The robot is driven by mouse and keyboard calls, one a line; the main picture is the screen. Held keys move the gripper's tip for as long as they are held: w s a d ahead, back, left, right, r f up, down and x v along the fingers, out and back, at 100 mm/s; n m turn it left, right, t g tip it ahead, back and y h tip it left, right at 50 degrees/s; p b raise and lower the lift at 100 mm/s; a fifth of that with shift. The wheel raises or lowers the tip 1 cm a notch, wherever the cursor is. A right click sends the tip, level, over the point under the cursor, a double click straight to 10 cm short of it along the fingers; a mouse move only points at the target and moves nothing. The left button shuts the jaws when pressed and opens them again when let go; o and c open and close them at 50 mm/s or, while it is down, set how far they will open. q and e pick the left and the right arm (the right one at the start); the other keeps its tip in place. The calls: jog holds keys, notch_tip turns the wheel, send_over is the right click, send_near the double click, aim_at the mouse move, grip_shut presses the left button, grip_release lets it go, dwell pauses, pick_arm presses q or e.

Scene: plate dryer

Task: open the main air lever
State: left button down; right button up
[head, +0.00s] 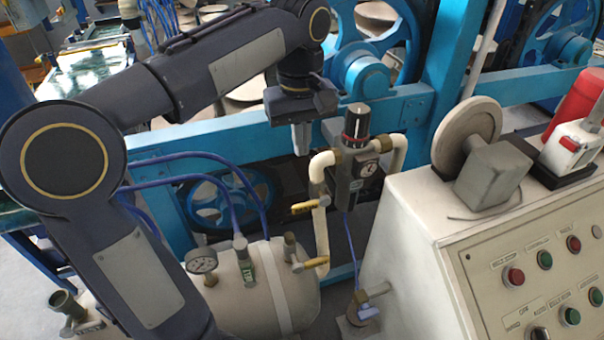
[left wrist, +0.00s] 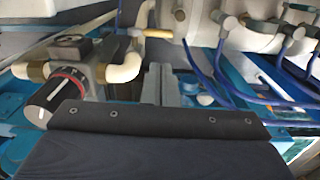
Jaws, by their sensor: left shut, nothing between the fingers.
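A yellow lever (head: 304,207) sits on the vertical cream pipe below the air regulator (head: 352,165). It sticks out to the left, across the pipe. A yellow lever handle (left wrist: 157,33) also shows near the top of the left wrist view, beside the pipe. A second yellow fitting (head: 308,265) is lower, near the tank. My left gripper (head: 300,148) is shut and empty, pointing down. In the head view it appears above the upper lever and left of the regulator, apart from both. Its fingers (left wrist: 160,75) also show in the left wrist view. My right gripper is out of view.
The cream air tank (head: 262,295) with a pressure gauge (head: 201,262) and blue hoses stands below. A control cabinet (head: 420,250) with buttons is at right. A blue machine frame (head: 437,80) stands behind. Cream pipes (head: 395,152) bend around the regulator.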

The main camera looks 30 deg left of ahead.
aim_at(303, 203)
pick_arm(q)
jog(key=shift+w+r, duration=0.15)
notch_tip(303, 203, down, 14)
dwell(0.7)
jog(key=shift+w, duration=0.1)
